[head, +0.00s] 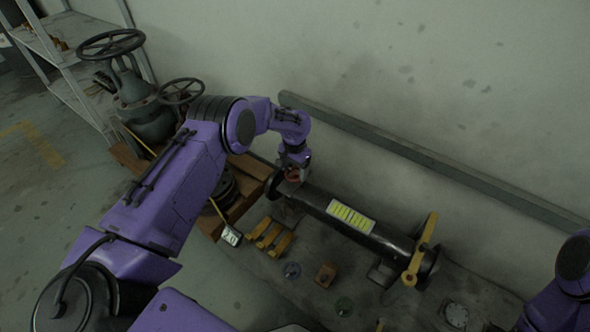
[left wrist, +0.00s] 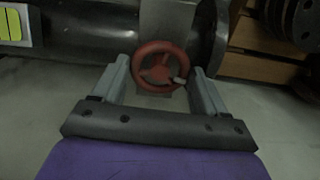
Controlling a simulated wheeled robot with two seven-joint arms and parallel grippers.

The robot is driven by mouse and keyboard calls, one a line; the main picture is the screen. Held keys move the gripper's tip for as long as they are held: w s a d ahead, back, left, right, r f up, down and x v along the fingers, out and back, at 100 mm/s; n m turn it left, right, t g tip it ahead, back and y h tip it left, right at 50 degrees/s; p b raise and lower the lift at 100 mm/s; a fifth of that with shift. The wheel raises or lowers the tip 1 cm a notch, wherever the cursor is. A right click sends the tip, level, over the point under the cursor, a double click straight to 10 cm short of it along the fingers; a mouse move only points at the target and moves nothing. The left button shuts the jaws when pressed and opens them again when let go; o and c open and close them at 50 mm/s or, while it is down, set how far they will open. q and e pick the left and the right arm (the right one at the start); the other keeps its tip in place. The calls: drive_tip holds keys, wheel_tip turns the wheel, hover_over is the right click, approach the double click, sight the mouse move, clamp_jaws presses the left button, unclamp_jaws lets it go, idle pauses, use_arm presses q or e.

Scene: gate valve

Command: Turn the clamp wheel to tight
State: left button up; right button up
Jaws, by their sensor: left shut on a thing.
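The clamp wheel (left wrist: 160,67) is a small red handwheel with spokes and a light handle knob at its lower right. In the left wrist view it sits between the two grey fingers of my left gripper (left wrist: 162,75), which is shut on it. In the head view the red wheel (head: 293,175) shows partly under the left gripper (head: 295,164), at the left end of a dark pipe (head: 315,198). The gripper hides part of the wheel there. My right arm shows at the lower right edge, but its gripper is out of view.
The pipe carries a yellow label (head: 351,217) and a yellow lever (head: 421,250) at its right end. A green gate valve (head: 146,110) with dark handwheels stands at the left behind my arm. Yellow blocks (head: 270,237) lie in front. A grey beam (head: 430,158) runs along the wall.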

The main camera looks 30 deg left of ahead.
sight(295, 173)
use_arm(q)
drive_tip(key=shift+m, duration=1.5)
drive_tip(key=o, duration=1.1)
drive_tip(key=shift+c, duration=0.2)
wheel_tip(295, 173, up, 10)
drive_tip(key=p, duration=0.3)
drive_tip(key=shift+r, duration=0.25)
